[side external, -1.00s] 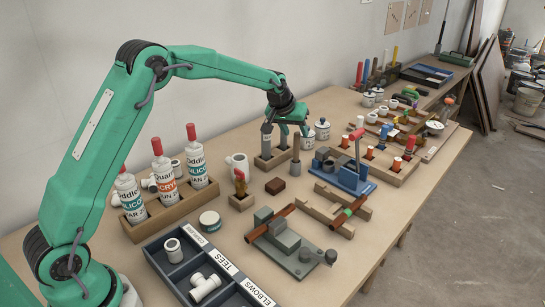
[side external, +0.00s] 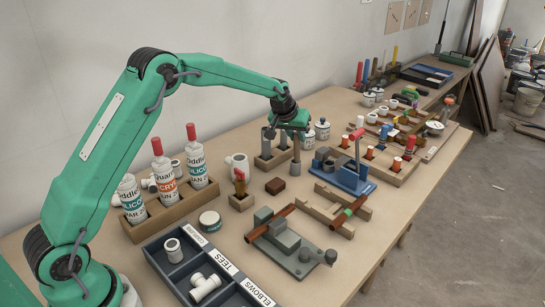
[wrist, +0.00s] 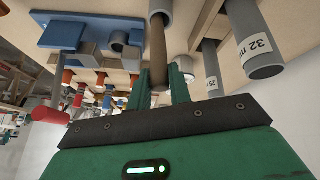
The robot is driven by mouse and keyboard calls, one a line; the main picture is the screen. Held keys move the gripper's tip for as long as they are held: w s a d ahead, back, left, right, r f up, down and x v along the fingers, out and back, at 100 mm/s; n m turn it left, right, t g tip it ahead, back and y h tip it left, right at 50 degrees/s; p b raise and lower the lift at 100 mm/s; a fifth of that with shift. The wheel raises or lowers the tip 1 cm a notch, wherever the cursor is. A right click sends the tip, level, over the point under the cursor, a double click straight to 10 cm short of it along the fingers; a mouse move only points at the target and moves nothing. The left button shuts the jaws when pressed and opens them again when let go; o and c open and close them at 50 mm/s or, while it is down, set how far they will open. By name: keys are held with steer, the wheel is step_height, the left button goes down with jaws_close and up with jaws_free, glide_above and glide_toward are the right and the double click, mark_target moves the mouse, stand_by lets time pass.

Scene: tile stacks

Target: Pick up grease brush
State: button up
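The grease brush, as I take it, is the brown handle (wrist: 157,48) standing upright in a grey cup-like holder (side external: 295,169). In the wrist view the handle's end lies between the two green fingers of my gripper (wrist: 160,88). The fingers flank it closely; I cannot tell whether they touch it. In the side view my gripper (side external: 296,137) is lowered over the handle and hides its upper part. The bristles are not visible.
A wooden holder with grey tubes (side external: 265,163) stands just left of my gripper; tubes marked 25 and 32 show in the wrist view (wrist: 258,50).

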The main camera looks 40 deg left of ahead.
jaws_close()
steer(key=shift+r, duration=0.8)
steer(key=r, duration=0.1)
steer(key=d+r, duration=0.1)
steer(key=r, duration=0.1)
steer(key=shift+s+r, duration=0.1)
steer(key=shift+s, duration=0.05)
steer(key=s+d+r+h, duration=0.1)
steer(key=s+d+r, duration=0.4)
steer(key=d, duration=0.4)
steer(key=shift+d+r, duration=0.25)
steer(key=shift+r, duration=0.35)
